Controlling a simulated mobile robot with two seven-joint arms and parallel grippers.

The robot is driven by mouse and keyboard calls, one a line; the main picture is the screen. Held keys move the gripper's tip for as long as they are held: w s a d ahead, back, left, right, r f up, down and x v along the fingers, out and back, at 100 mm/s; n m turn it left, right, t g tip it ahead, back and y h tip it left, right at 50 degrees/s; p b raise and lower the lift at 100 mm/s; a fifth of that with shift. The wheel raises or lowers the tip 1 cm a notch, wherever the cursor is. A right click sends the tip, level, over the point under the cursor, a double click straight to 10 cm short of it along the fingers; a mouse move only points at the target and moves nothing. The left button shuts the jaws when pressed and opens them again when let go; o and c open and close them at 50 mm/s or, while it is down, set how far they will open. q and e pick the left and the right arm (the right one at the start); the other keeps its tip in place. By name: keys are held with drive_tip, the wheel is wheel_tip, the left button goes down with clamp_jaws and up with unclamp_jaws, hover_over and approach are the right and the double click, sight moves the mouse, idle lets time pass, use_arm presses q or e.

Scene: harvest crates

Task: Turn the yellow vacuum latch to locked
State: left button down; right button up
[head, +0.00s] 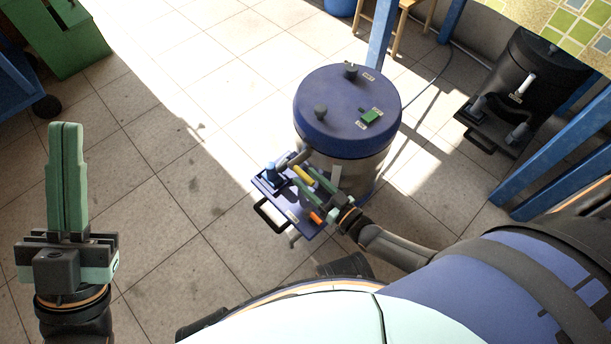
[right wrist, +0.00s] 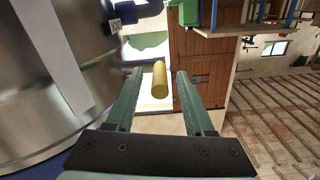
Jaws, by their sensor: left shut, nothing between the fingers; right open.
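The yellow latch (head: 303,174) is a short rounded bar at the near left side of the vacuum, a steel drum with a dark blue lid (head: 330,120). In the right wrist view the yellow latch (right wrist: 159,82) stands upright in the picture, between the fingertips, with gaps on both sides. My right gripper (head: 308,180) is open around or just short of it; the depth is hard to tell. The right gripper's two green fingers (right wrist: 158,76) show fully in the wrist view. My left gripper (head: 66,128) is shut and empty, far left over the floor.
A blue platform (head: 288,214) with a black handle, a blue fitting (head: 270,174) and an orange piece (head: 316,217) sits below the latch. The drum wall (right wrist: 50,85) is close left of the right fingers. Open tiled floor lies to the left.

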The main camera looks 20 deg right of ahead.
drive_tip(key=shift+c, duration=0.2)
clamp_jaws()
idle(1.1)
